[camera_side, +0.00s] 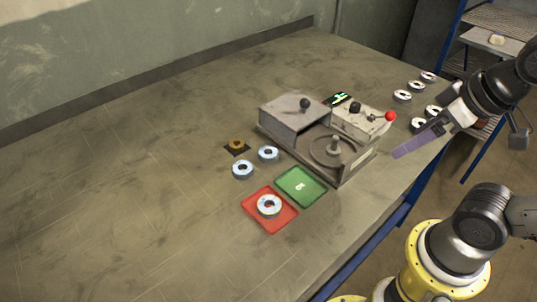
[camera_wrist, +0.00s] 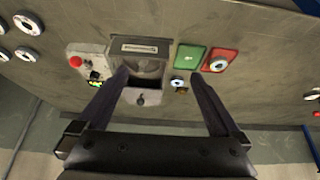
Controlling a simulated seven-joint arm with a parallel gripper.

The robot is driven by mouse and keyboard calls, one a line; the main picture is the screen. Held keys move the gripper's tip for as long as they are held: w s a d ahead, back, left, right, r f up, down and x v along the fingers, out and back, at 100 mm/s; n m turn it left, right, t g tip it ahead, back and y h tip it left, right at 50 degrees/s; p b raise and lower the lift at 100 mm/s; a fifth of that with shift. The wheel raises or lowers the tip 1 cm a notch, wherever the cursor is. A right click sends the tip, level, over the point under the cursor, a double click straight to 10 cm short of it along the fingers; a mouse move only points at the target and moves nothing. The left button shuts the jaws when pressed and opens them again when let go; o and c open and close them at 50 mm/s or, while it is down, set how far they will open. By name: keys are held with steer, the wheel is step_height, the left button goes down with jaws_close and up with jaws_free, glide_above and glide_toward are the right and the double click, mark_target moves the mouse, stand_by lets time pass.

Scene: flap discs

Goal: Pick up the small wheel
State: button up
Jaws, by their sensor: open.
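Several wheels are in view, and I cannot tell for certain which is the small wheel. The smallest-looking is a brownish one (camera_side: 236,144) on a dark square pad, left of the machine in the side view.
A green tray (camera_side: 300,186) adjoins the red one. Several more wheels (camera_side: 402,96) lie at the right edge. The bench's left side is clear.

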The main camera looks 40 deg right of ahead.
steer(key=w+a+r+n+g, duration=0.1)
steer(key=w+r+n, duration=0.3)
steer(key=w+n, duration=0.3)
steer(key=w+a+r+n+g, duration=0.1)
steer(key=w+r+n, duration=0.45)
steer(key=w, duration=0.25)
steer(key=n+g, duration=0.4)
steer(key=n, duration=0.2)
glide_above(268, 148)
steer(key=a, duration=0.1)
steer(key=shift+m, duration=0.25)
steer(key=f, duration=1.5)
steer(key=s+f, duration=0.1)
steer(key=f, duration=0.6)
steer(key=shift+f, duration=3.1)
